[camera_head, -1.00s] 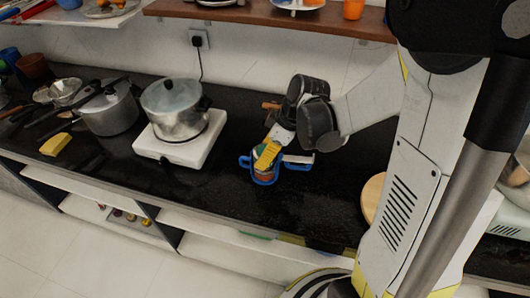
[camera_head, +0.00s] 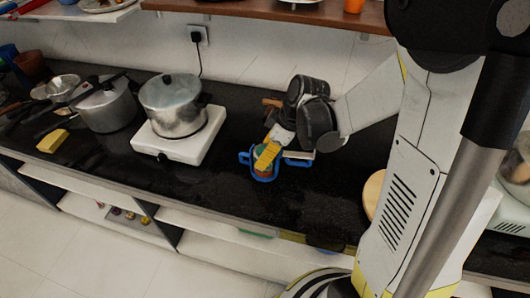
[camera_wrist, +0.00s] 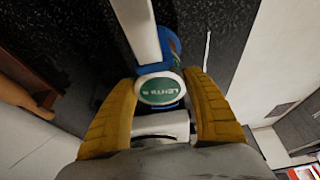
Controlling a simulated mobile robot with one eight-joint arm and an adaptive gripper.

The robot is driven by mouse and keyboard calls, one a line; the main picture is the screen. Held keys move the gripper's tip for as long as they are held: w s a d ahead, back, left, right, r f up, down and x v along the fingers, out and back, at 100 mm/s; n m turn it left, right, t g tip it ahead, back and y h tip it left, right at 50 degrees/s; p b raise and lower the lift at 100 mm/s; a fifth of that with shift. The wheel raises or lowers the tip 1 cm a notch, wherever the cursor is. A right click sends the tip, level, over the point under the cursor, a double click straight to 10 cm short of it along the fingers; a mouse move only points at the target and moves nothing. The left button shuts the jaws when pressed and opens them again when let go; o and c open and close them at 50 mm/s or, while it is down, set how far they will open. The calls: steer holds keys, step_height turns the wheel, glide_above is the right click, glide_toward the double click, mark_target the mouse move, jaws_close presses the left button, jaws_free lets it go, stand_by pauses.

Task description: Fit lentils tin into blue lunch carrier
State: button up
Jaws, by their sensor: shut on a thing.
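The lentils tin shows its round green and white lid, with lettering, in the wrist view (camera_wrist: 158,90). My gripper (camera_wrist: 160,86) has its yellow fingers on both sides of the tin and is shut on it. The blue lunch carrier (camera_head: 245,158) stands on the dark counter, directly under my gripper (camera_head: 267,156) in the head view. Its blue wall (camera_wrist: 171,46) shows just beyond the tin, with a pale bar above it. The tin appears within the carrier's outline. My fingers hide much of both, so I cannot tell how deep the tin sits.
A steel pot (camera_head: 172,105) stands on a white hotplate (camera_head: 190,150) left of the carrier. Another pot (camera_head: 107,108) and a yellow sponge (camera_head: 52,141) are farther left. A round wooden board (camera_head: 374,192) lies to the right. The counter's front edge is close to the carrier.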

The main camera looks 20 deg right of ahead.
steer(key=o, duration=1.8)
step_height(320, 180, up, 11)
steer(key=p, duration=0.8)
steer(key=shift+p, duration=0.3)
